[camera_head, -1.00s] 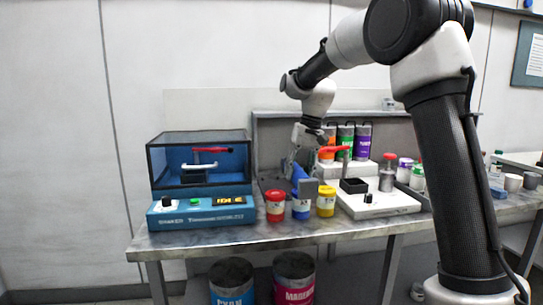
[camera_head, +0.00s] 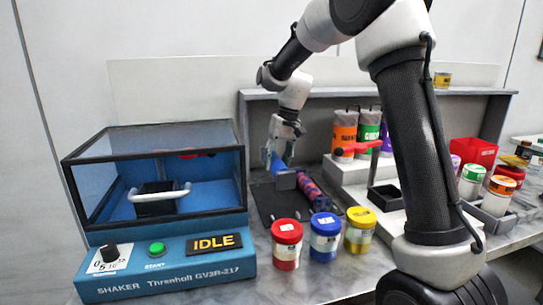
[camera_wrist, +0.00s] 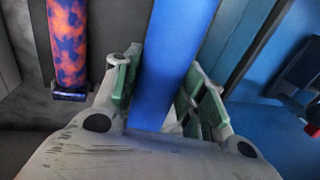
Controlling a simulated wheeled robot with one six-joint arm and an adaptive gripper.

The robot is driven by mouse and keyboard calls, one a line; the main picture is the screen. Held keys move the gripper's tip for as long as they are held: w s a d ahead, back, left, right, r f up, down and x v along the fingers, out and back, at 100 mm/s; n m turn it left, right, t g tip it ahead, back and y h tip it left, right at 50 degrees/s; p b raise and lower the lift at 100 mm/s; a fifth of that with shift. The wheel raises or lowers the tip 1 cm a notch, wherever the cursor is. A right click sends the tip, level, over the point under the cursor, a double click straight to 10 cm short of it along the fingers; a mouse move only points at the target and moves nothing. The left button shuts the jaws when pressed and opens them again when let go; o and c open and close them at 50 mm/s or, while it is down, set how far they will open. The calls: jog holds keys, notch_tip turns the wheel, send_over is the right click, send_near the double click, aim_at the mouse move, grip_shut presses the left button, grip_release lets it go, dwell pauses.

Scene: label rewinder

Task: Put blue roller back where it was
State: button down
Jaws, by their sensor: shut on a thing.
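The blue roller (camera_head: 278,163) is held in my gripper (camera_head: 282,146) above the dark mat (camera_head: 268,204), between the shaker and the white stepped stand. A grey block-like part shows at the roller's lower end. In the wrist view the blue roller (camera_wrist: 176,58) runs up between the two green-padded fingers of my gripper (camera_wrist: 160,82), which are shut on it. Its far end is out of that view. I cannot tell whether it touches the mat.
An orange and purple patterned roller (camera_head: 309,187) lies just right of it, also in the wrist view (camera_wrist: 68,40). The shaker (camera_head: 165,262) stands left. Red (camera_head: 287,246), blue (camera_head: 325,238) and yellow (camera_head: 360,231) jars stand in front. The white stand (camera_head: 350,172) is right.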

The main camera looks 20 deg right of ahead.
jog(key=shift+w+f, duration=0.25)
jog(key=shift+f, duration=0.1)
jog(key=shift+d+f+x, duration=0.1)
jog(key=shift+d+x, duration=0.2)
jog(key=shift+x, duration=1.15)
jog(key=shift+d+f+x, duration=0.1)
jog(key=shift+d+x, duration=0.25)
jog(key=shift+x, duration=1.05)
jog(key=shift+d+x, duration=0.3)
jog(key=shift+x, duration=1.15)
jog(key=shift+f, duration=0.25)
jog(key=c, duration=0.8)
grip_release()
jog(key=shift+o, duration=0.2)
